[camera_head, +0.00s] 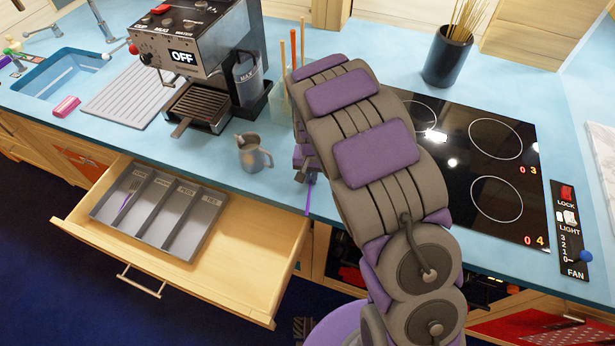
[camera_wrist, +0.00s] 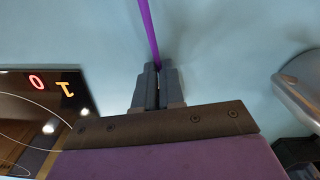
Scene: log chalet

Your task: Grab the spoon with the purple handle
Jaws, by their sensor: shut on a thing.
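My gripper (camera_wrist: 158,75) is shut on a thin purple handle (camera_wrist: 148,30) in the wrist view. The handle runs out of the top of that picture, so the bowl of the spoon is not seen. In the head view my gripper (camera_head: 305,172) is above the blue counter near its front edge. The purple handle (camera_head: 308,196) hangs below it there; I cannot tell whether it touches the counter. Another thin purple-handled utensil (camera_head: 127,196) lies in the left part of the drawer tray; its kind is too small to tell.
An open wooden drawer (camera_head: 255,254) holds a grey divided tray (camera_head: 182,253). A metal jug (camera_head: 253,153) stands left of my gripper, before the coffee machine (camera_head: 199,49). The cooktop (camera_head: 470,131) lies to the right, with a dark pot of sticks (camera_head: 446,58) behind it.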

